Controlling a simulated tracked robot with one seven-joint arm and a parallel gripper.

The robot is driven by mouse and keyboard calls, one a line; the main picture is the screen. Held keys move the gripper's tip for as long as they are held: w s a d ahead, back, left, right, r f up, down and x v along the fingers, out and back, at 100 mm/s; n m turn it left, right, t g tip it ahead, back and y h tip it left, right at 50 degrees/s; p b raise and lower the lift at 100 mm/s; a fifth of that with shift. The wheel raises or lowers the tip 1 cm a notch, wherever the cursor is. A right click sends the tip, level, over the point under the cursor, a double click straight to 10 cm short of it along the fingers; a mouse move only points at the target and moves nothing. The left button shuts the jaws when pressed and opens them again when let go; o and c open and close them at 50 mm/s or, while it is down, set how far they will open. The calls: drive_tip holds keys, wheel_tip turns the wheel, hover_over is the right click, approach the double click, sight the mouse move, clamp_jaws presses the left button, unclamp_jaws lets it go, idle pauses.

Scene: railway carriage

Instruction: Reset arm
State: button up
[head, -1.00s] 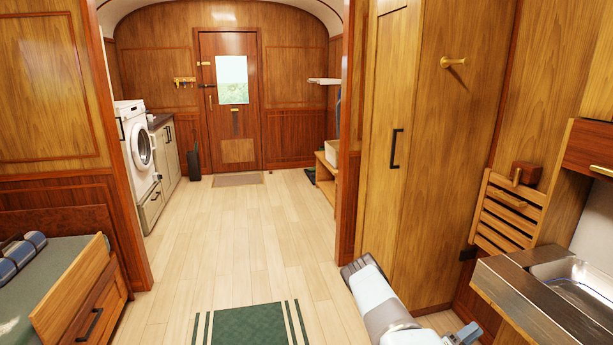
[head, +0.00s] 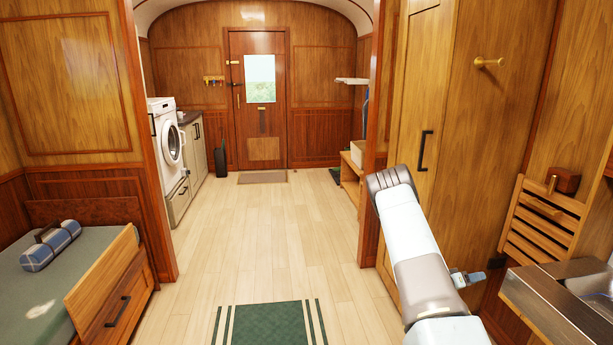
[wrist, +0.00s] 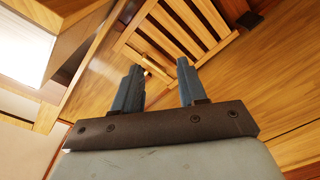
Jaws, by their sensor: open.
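My gripper (wrist: 158,88) shows in the wrist view with its two blue-grey fingers apart and nothing between them. Beyond the fingertips is a slatted wooden rack (wrist: 190,35) on the wall. In the head view my arm rises from the lower right, in front of the tall wooden cupboard. A small blue-grey part, which looks like my gripper (head: 476,278), shows beside the arm at the lower right. It is near the cupboard's lower right side and below the slatted rack (head: 541,222).
A steel sink counter (head: 548,300) is at the lower right. The cupboard (head: 425,120) has a black handle. The light floor (head: 265,230) is clear through to the far door (head: 258,100).

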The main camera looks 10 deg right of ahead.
drive_tip(key=w+a+r+t+y, duration=0.3)
drive_tip(key=w+a+r+y, duration=0.15)
drive_tip(key=a+r, duration=0.35)
drive_tip(key=w+a+r+t+y, duration=0.35)
drive_tip(key=w+a+r, duration=0.25)
drive_tip(key=r, duration=0.3)
drive_tip(key=s+a+r+n+t+y, duration=0.1)
drive_tip(key=s+a+r+y, duration=0.15)
drive_tip(key=a+r, duration=0.55)
drive_tip(key=s+a+r+n+t+y, duration=0.15)
drive_tip(key=a+r+y, duration=0.25)
drive_tip(key=a+r, duration=0.45)
drive_tip(key=s+a+r+n+g+y, duration=0.1)
drive_tip(key=s+a+r+y, duration=0.1)
drive_tip(key=s+a+r, duration=0.5)
drive_tip(key=s+a+r+n+g+y, duration=0.1)
drive_tip(key=s+a+r+y, duration=0.15)
drive_tip(key=s+a, duration=0.4)
drive_tip(key=s+a+n+g, duration=0.1)
drive_tip(key=s, duration=1.1)
drive_tip(key=s+a+r+n+g+h, duration=0.1)
drive_tip(key=s+a, duration=0.1)
drive_tip(key=s, duration=1)
drive_tip(key=shift+s+r+g, duration=0.25)
drive_tip(key=shift+s+g, duration=0.05)
drive_tip(key=shift+s, duration=0.05)
